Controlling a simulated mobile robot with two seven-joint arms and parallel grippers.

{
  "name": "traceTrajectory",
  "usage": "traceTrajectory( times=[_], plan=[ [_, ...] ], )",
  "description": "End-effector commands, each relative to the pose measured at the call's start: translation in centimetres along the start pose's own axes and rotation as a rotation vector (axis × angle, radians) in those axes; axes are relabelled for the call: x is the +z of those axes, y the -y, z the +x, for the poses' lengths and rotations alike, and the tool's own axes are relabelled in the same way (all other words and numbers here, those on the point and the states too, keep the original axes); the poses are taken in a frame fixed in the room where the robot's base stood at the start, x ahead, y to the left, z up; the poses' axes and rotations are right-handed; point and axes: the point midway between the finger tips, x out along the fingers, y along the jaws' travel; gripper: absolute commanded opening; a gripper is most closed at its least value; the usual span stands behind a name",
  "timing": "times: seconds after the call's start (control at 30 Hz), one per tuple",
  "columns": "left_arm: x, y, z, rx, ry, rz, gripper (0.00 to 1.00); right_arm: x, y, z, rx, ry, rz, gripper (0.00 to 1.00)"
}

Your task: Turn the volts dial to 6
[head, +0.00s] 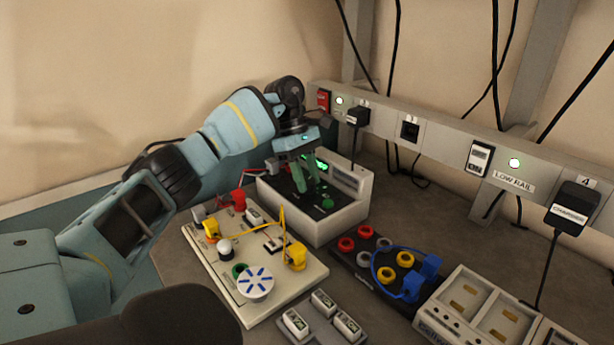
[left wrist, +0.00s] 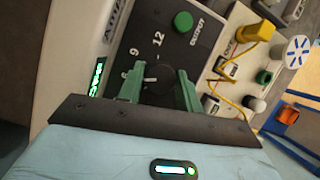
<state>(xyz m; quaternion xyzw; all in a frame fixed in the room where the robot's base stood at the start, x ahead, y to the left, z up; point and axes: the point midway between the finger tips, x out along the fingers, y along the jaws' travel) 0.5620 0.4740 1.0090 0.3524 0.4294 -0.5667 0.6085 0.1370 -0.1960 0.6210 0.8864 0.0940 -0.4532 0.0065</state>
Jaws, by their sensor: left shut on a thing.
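The power supply (head: 345,212) is a white box with a black front panel, standing behind the circuit board. Its volts dial (left wrist: 152,72) is a dark knob on that panel, with the labels 9 and 12 readable beside it. My left gripper (head: 307,188) reaches down to the panel. In the left wrist view its green fingers (left wrist: 159,88) stand on either side of the dial, shut on it. A small pale mark shows on the knob, pointing left in that view; the number it meets is not clear. The dial is mostly hidden in the head view.
A green output button (left wrist: 183,22) is close to the dial. A cream circuit board (head: 205,262) with yellow clips and a small fan lies in front. A black socket board (head: 345,262) with blue leads and a cream tray (head: 450,310) are to the right. A rail with plugs runs behind.

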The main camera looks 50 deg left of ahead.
Motion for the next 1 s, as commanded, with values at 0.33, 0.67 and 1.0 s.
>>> traceTrajectory(
  times=[0.33,0.67,1.0],
  plan=[
    [0.0,0.0,0.0,-0.001,-0.001,-0.001,0.57,0.1,0.0,-0.1,0.0,0.001,0.001,0.36],
    [0.0,-0.1,-1.7,0.003,-0.001,-0.001,0.57,0.3,0.1,0.0,-0.001,0.005,0.001,0.36],
    [0.1,-0.1,-6.5,0.002,-0.001,-0.001,0.57,0.7,0.1,0.2,-0.001,0.01,0.002,0.36]
  ],
)
